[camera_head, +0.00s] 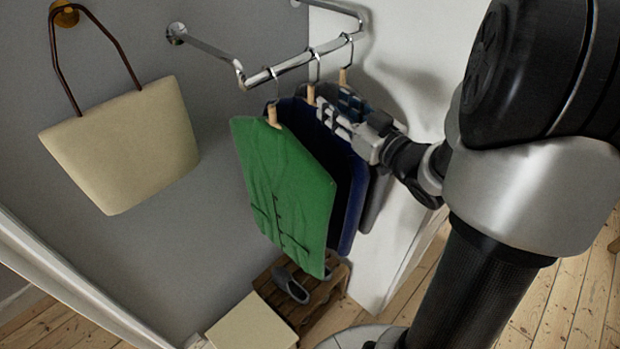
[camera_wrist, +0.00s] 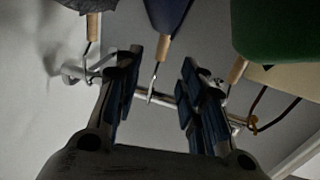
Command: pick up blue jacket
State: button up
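The blue jacket (camera_head: 354,200) hangs on the rail between a green jacket (camera_head: 285,190) and a grey one (camera_head: 377,192), partly hidden behind the green one. My gripper (camera_head: 330,108) is at the jackets' shoulder height, just below the rail. In the wrist view my gripper (camera_wrist: 158,80) is open. The blue jacket (camera_wrist: 168,14) and its hanger (camera_wrist: 160,60) with a wooden neck show in the gap between the fingers. I cannot tell how deep the hanger sits between them. Nothing is gripped.
The metal rail (camera_head: 285,68) runs out from the wall above the jackets. A cream bag (camera_head: 125,145) hangs on a wall peg at left. Below stand a wooden rack (camera_head: 318,308) with grey shoes (camera_head: 290,284) and a cream box (camera_head: 250,325). A white wall (camera_head: 420,60) is close behind the gripper.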

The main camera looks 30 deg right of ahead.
aim_at(313, 90)
jog(key=shift+w+a, duration=0.1)
jog(key=shift+w, duration=0.95)
jog(key=w, duration=0.2)
jog(key=w+a, duration=0.1)
jog(key=w, duration=0.2)
jog(key=shift+p, duration=0.3)
jog(key=shift+s+r, duration=0.1)
jog(key=shift+c, duration=0.2)
grip_shut()
